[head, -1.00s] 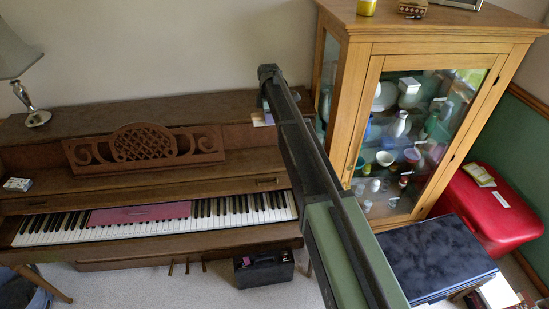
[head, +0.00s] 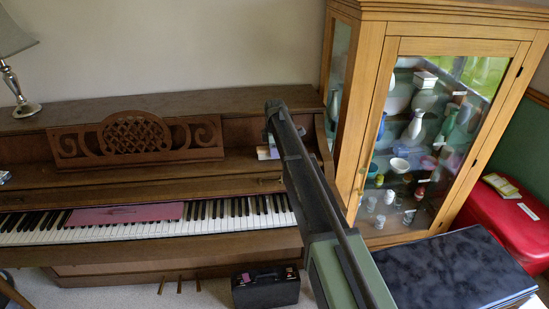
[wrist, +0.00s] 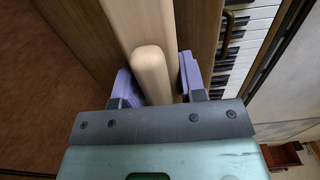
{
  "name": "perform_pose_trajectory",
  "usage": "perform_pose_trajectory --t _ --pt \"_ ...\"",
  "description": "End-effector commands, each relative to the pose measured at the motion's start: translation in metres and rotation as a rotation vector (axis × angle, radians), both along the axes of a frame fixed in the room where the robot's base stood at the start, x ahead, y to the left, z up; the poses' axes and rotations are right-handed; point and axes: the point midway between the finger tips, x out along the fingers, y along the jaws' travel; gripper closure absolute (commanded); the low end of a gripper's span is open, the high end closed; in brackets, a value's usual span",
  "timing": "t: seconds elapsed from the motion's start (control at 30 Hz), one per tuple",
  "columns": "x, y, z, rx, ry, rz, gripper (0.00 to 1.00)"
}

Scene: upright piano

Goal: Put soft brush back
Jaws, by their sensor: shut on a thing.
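My gripper (wrist: 157,82) shows in the wrist view, with a lilac pad on each side of a pale wooden piece with a rounded end (wrist: 150,68). It is shut on this piece, which looks like the handle of the soft brush. The bristles are not visible. A wider pale wooden surface lies just beyond the handle; I cannot tell whether it belongs to the brush.
The piano (head: 150,167) stands at the left, with a pink strip (head: 125,214) on its keys. Small items (head: 268,152) lie at its right end. A glass-fronted cabinet (head: 388,130) stands at the right, beside a dark-topped box (head: 450,265) and red chest (head: 510,225). A black case (head: 265,289) is on the floor.

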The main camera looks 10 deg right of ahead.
Motion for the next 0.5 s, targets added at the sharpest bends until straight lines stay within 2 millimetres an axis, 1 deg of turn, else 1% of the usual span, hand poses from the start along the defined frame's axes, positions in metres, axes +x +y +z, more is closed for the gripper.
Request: perform_pose_trajectory --t 0.13,0.27,0.3,0.43,0.47,0.5 --pt "-0.0003 -0.0001 0.0027 0.0 0.001 0.0 0.88" --pt "-0.0003 0.0 -0.0023 0.0 0.001 0.0 0.88" --pt "-0.0003 0.0 -0.0014 0.0 0.001 0.0 0.59" --pt "-0.0003 -0.0001 -0.0007 0.0 0.001 0.0 0.39" --pt "-0.0003 -0.0001 -0.0007 0.0 0.001 0.0 0.37" --pt "-0.0002 -0.0001 -0.0007 0.0 0.001 0.0 0.37"
